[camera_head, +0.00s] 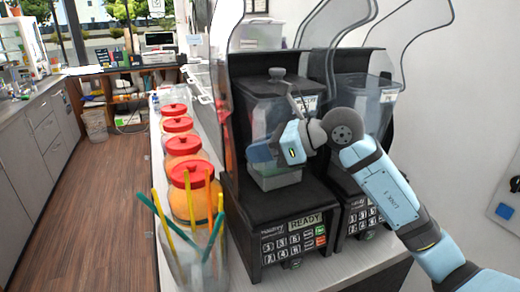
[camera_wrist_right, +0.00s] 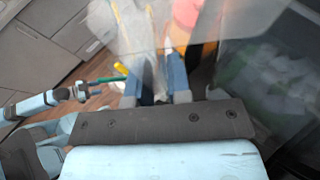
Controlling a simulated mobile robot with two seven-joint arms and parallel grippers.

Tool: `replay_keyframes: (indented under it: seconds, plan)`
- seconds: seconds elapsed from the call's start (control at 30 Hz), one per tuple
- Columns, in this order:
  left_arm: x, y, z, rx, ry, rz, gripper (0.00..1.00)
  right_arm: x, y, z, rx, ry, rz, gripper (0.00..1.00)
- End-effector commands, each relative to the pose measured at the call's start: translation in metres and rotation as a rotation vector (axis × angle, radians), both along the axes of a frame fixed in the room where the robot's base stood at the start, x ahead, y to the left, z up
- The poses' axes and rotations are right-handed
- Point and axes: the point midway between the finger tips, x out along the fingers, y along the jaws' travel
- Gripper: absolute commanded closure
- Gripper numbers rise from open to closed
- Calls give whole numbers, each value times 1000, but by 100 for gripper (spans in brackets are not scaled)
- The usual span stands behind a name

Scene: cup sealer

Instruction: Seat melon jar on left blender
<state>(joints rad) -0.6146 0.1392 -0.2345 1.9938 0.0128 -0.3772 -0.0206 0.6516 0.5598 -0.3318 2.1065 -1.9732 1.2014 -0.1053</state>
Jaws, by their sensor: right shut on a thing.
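The left blender (camera_head: 287,203) is black, with READY on its panel. The melon jar (camera_head: 270,105), a clear jar with a dark lid and pale green contents low down, stands upright over its base. I cannot tell whether the jar's bottom is fully down. My right gripper (camera_head: 264,151) is at the jar's front side and shut on it, probably at the handle; the wrist partly covers the jar. In the right wrist view the blue fingers (camera_wrist_right: 163,82) close on a blurred clear part, with ice and green contents (camera_wrist_right: 265,75) at right. My left gripper (camera_wrist_right: 88,91) shows small there; its jaws are unclear.
The right blender (camera_head: 362,200) stands close beside, with a clear jar (camera_head: 360,95). Clear shields rise around both blenders. Red-lidded jars (camera_head: 182,145) line the counter at left. A clear holder of coloured straws (camera_head: 195,265) stands at the front. The floor aisle at left is free.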

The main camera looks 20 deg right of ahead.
Motion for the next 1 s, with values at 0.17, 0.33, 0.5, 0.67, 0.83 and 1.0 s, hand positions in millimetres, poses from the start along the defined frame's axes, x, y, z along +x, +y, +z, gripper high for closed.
replay_keyframes:
  seconds: [0.17, 0.33, 0.5, 0.67, 0.83, 1.0]
  plan:
    - [0, 0, 0, 0, 0, 0, 57, 0, 0, 3, 1, -10, 0, 100]
    - [0, 0, -1, 0, 0, 0, 57, 0, 0, 2, 1, -10, 0, 100]
    - [0, 0, -3, 0, 0, 0, 57, 0, 0, 1, 1, -10, 0, 100]
    - [0, 0, -4, 0, 0, 0, 57, 0, 0, 0, 1, -10, 0, 100]
    - [0, 0, -6, 0, 0, 0, 57, 0, 0, -2, 1, -9, 0, 100]
    - [0, 0, -5, 0, 1, 0, 57, 0, 0, -2, 2, -7, 0, 52]
